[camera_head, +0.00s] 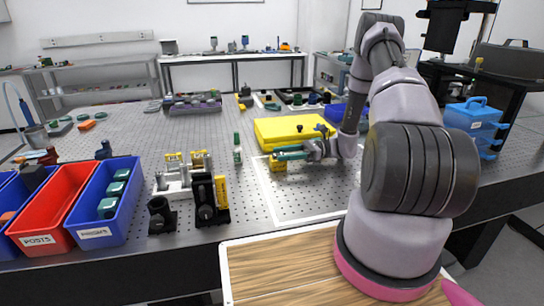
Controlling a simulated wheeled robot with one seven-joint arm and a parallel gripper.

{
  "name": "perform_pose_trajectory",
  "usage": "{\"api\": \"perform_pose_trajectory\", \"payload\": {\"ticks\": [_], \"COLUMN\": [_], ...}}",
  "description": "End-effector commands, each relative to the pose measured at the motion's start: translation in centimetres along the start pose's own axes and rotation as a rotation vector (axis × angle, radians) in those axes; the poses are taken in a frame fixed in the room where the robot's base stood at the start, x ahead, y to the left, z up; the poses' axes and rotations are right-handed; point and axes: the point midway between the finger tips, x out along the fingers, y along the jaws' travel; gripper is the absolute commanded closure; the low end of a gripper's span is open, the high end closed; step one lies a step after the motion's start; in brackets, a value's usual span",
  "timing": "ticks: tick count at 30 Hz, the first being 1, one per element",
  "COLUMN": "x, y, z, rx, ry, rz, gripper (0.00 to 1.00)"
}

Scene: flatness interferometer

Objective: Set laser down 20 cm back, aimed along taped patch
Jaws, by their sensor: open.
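A white tape outline (262,186) marks a patch on the perforated optical table, right of centre. My gripper (283,154) reaches in from the right, low over the back left part of this patch, and its jaws are open. Teal shapes show at its fingers; I cannot tell finger from held item there. A small yellow block (277,164) is just below the fingertips; whether they touch is unclear. I cannot surely pick out the laser. A large yellow case (292,129) lies behind my gripper.
White, black and yellow optic mounts (175,180) stand left of the patch, with a small green bottle (238,148) near its back left corner. Red (62,196) and blue (112,195) bins line the left front. The patch's front part is bare. A blue toolbox (474,115) is at right.

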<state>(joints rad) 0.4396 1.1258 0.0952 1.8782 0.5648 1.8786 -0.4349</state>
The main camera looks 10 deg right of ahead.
Motion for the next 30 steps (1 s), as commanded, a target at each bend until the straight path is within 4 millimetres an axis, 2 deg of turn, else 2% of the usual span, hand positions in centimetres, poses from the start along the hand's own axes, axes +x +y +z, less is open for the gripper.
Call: {"api": "perform_pose_trajectory", "payload": {"ticks": [3,9,15,20,23,30], "x": [-2.8,-6.0,-7.2,-7.1,-6.6,-4.2], "y": [-0.1,-0.1,-0.1,0.0,0.1,2.2], "z": [0.0,0.1,0.1,0.8,2.6,11.0], "rx": [-0.003,-0.003,-0.003,-0.016,-0.051,-0.241], "ry": [0.0,0.0,0.001,0.019,0.071,0.349], "rz": [-0.005,-0.002,0.0,0.014,0.055,0.247], "gripper": [0.43,0.43,0.43,0.43,0.43,0.43]}}
